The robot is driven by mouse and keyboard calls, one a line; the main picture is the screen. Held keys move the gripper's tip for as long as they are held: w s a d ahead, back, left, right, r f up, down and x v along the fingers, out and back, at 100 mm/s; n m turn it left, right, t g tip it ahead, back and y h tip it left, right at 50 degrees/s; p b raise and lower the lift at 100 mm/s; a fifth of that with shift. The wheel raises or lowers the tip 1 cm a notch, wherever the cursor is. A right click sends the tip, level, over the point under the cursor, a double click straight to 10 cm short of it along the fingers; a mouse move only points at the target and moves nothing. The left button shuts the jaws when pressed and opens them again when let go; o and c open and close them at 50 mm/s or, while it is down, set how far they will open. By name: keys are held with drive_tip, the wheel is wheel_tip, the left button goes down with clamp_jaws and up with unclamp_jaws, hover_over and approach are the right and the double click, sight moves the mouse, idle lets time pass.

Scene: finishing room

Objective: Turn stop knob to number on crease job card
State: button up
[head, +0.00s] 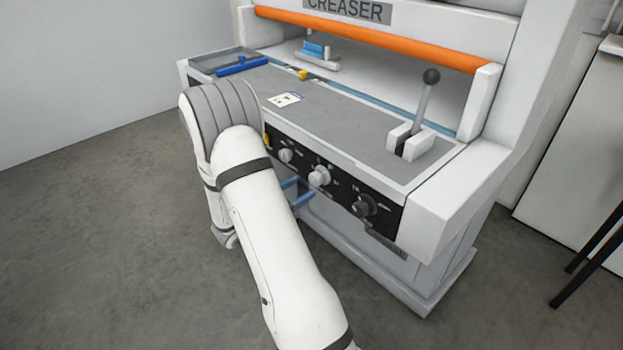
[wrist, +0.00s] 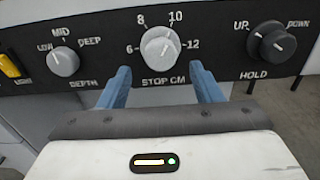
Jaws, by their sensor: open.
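The stop knob (head: 319,177) is the light grey middle knob on the creaser's black front panel. The wrist view shows this knob (wrist: 160,47) above "STOP CM", with marks 6, 8, 10 and 12 around it. In the head view my gripper (head: 296,192) is just below and left of the knob. A small white card (head: 285,99) lies on the bed; its print is too small to read.
The grey depth knob (wrist: 63,61) is to the left and the black hold knob (wrist: 271,44) to the right. A yellow light switch (wrist: 9,66) is at far left. A lever (head: 424,100) stands on the bed's right; a blue tool (head: 242,66) lies at its left.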

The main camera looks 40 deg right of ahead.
sight(313, 181)
drive_tip(key=d, duration=0.5)
drive_tip(key=shift+w, duration=0.15)
drive_tip(key=c, duration=0.9)
drive_tip(key=shift+d, duration=0.1)
drive_tip(key=shift+c, duration=0.4)
drive_tip(key=shift+p, duration=0.3)
